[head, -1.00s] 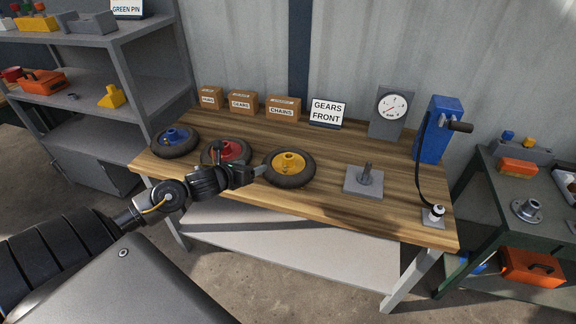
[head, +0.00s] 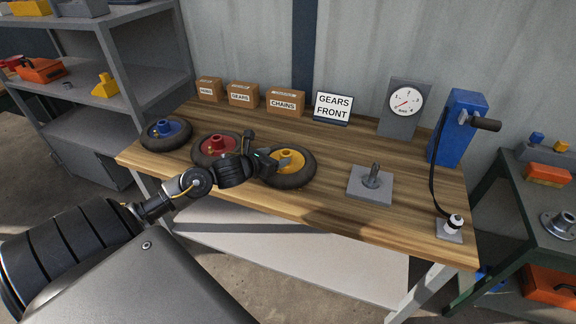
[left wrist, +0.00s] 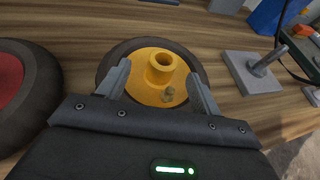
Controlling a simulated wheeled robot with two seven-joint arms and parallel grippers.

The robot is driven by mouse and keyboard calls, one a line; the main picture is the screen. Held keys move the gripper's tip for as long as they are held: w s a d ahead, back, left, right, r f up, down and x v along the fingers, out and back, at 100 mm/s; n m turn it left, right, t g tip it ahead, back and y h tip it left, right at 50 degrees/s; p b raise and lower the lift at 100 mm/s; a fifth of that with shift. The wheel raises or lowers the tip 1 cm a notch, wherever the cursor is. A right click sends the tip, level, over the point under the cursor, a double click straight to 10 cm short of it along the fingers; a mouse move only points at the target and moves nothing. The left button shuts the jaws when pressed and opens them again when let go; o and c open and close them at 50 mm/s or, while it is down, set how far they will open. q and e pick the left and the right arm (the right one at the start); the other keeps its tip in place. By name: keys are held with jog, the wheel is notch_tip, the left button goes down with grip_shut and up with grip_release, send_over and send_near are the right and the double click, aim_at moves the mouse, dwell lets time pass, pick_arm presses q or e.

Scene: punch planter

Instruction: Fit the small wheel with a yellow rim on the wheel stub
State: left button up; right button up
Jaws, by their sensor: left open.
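The small wheel with a yellow rim (head: 291,161) lies flat on the wooden table, its black tyre around a yellow hub. It also shows in the left wrist view (left wrist: 150,88), where its raised hub tube faces up. My left gripper (head: 268,163) is open at the wheel's near left side. In the left wrist view its two fingers (left wrist: 160,85) stand on either side of the yellow hub, over the wheel. Whether they touch it I cannot tell. The wheel stub (head: 373,177) stands upright on a grey square plate (head: 358,190) to the right, empty. My right gripper is not in view.
A red-rimmed wheel (head: 213,145) and a blue-rimmed wheel (head: 165,130) lie to the left. A blue pump (head: 460,125) with a hose stands at the right. Boxes, a sign (head: 332,106) and a gauge (head: 404,105) line the back. Table between wheel and stub is clear.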

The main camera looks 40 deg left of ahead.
aim_at(289, 151)
pick_arm(q)
jog(key=shift+w+f, duration=0.1)
jog(key=shift+w, duration=0.7)
jog(key=x, duration=0.4)
jog(key=shift+w+d+f+p, duration=0.2)
jog(key=shift+w+p, duration=0.1)
jog(key=shift+p, duration=0.1)
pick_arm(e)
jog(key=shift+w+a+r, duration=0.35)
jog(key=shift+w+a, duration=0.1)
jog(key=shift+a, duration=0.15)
pick_arm(q)
jog(key=c, duration=1.4)
grip_shut()
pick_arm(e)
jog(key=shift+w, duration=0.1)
pick_arm(q)
jog(key=shift+a+r, duration=0.1)
jog(key=shift+r, duration=0.1)
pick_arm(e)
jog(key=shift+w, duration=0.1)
